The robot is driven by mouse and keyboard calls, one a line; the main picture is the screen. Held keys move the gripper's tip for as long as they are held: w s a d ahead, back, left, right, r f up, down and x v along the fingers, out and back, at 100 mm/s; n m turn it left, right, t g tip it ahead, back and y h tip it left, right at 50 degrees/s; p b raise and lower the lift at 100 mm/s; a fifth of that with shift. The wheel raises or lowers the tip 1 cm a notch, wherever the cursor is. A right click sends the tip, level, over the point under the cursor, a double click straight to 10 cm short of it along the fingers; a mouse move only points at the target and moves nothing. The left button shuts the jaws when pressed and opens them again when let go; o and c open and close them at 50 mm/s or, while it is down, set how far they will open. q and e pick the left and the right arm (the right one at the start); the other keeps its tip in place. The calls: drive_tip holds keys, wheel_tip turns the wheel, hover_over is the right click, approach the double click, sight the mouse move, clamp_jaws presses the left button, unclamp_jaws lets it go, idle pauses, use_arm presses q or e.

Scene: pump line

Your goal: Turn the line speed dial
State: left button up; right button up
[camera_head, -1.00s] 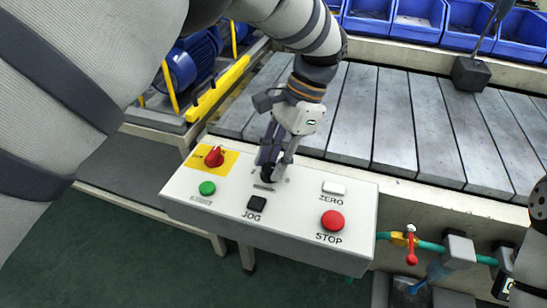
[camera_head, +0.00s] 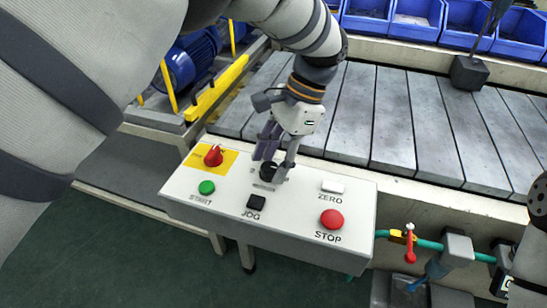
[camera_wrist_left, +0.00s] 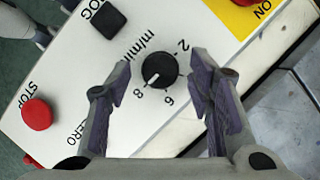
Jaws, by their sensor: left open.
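The line speed dial is a black round knob (camera_wrist_left: 160,69) with a white pointer, on the white control panel (camera_head: 290,222). In the left wrist view its pointer lies between the marks 8 and 6, nearer 8. In the head view the dial (camera_head: 268,171) shows partly behind the fingers. My left gripper (camera_head: 270,172) is open over it; in the left wrist view its two fingers (camera_wrist_left: 162,85) stand on either side of the dial, with gaps to both. My right gripper is not in view.
The panel also has a red switch (camera_head: 214,155) on a yellow plate, a green START button (camera_head: 206,187), a black JOG button (camera_head: 256,202), a white ZERO button (camera_head: 333,186) and a red STOP button (camera_head: 332,219). A slatted conveyor (camera_head: 400,125) lies behind.

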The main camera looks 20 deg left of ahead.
use_arm(q)
drive_tip(key=v, duration=1.2)
